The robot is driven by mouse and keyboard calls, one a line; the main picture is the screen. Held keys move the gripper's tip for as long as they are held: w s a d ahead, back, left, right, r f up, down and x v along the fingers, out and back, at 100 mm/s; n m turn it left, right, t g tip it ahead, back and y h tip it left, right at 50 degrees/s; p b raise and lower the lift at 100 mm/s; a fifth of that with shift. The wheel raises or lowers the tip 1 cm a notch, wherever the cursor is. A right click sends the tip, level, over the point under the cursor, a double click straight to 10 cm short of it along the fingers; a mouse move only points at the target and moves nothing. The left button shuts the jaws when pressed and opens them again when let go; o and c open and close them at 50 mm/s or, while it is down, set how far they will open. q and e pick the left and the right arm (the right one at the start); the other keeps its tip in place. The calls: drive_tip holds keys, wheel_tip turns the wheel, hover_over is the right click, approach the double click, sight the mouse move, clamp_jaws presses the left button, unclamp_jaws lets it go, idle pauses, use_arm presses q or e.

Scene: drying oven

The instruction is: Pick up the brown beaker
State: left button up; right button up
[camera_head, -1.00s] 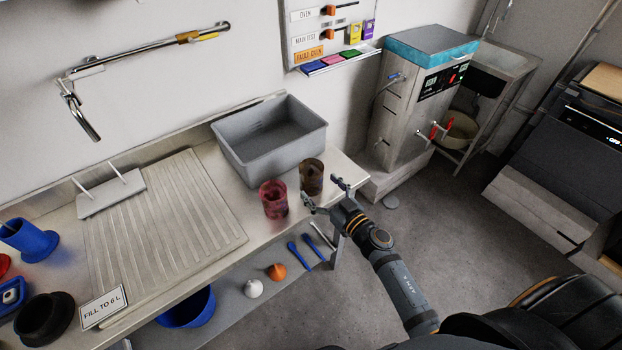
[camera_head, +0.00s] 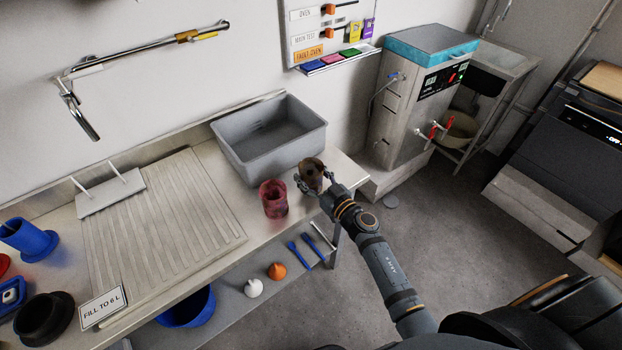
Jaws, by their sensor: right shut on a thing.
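The brown beaker (camera_head: 311,170) stands near the right end of the metal bench, just in front of the grey basin. My right gripper (camera_head: 314,184) comes from the lower right and is shut on the brown beaker, with a finger on each side of it. The gripper hides the beaker's lower part, so I cannot tell whether it touches the bench. My left gripper is not in view.
A red beaker (camera_head: 273,198) stands close to the left of my right gripper. The grey basin (camera_head: 270,160) is right behind. A ribbed drainboard (camera_head: 165,225) lies to the left. Blue spoons and small orange and white items lie on the lower shelf (camera_head: 240,310).

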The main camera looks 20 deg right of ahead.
sight(305, 162)
drive_tip(key=shift+r+p, duration=1.25)
drive_tip(key=shift+r, duration=0.3)
drive_tip(key=s+a+r+p, duration=0.2)
drive_tip(key=s+r+p, duration=0.4)
drive_tip(key=s+r, duration=0.4)
drive_tip(key=s, duration=0.4)
drive_tip(key=shift+a+p, duration=0.2)
drive_tip(key=shift+p, duration=0.1)
drive_tip(key=shift+w, duration=0.1)
drive_tip(key=w+d+f+m+t+h, duration=0.1)
drive_tip(key=w+d+f+m+h, duration=0.1)
drive_tip(key=h, duration=0.4)
drive_tip(key=shift+w+d+f+m, duration=0.4)
drive_tip(key=shift+w+d+m, duration=0.35)
drive_tip(key=shift+d+m, duration=0.3)
